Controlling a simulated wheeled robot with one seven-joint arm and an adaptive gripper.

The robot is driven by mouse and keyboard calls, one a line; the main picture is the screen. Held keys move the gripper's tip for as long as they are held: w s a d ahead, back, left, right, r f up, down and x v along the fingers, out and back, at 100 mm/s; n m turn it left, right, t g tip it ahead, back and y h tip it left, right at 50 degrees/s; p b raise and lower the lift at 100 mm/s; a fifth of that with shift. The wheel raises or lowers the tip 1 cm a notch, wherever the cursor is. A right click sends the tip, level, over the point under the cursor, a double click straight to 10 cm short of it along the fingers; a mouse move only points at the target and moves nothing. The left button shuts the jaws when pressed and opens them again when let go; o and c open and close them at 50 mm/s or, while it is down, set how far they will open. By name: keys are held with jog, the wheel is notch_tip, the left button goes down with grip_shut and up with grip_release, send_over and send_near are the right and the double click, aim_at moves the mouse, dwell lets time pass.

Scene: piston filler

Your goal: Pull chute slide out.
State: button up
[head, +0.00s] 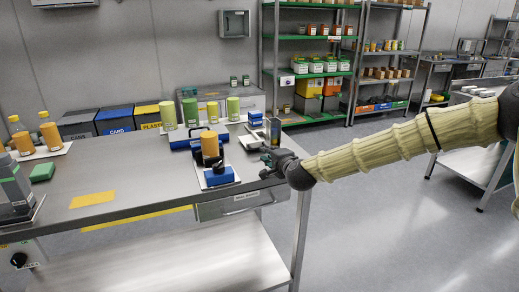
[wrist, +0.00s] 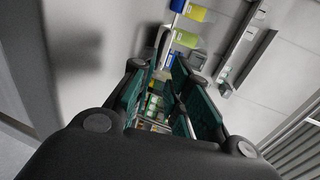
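My gripper (head: 270,163) is at the right end of the steel bench in the head view, close to a small pale tray-like piece (head: 250,142) and a dark upright block (head: 272,131). I cannot tell for sure which part is the chute slide; the pale piece may belong to it. In the wrist view my gripper (wrist: 165,95) has its green-padded fingers apart. A grey curved bar (wrist: 162,45) shows beyond the fingertips, and I cannot tell whether it touches them. No held object shows between the fingers.
The steel bench (head: 140,207) carries a blue device with an orange cylinder (head: 210,145), green cylinders (head: 190,111) and yellow-orange bottles (head: 48,131). A drawer (head: 240,203) hangs under its front edge. Shelving (head: 308,75) stands behind. The floor at right is partly free.

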jog(key=x, duration=0.8)
jog(key=shift+w, duration=0.1)
grip_shut()
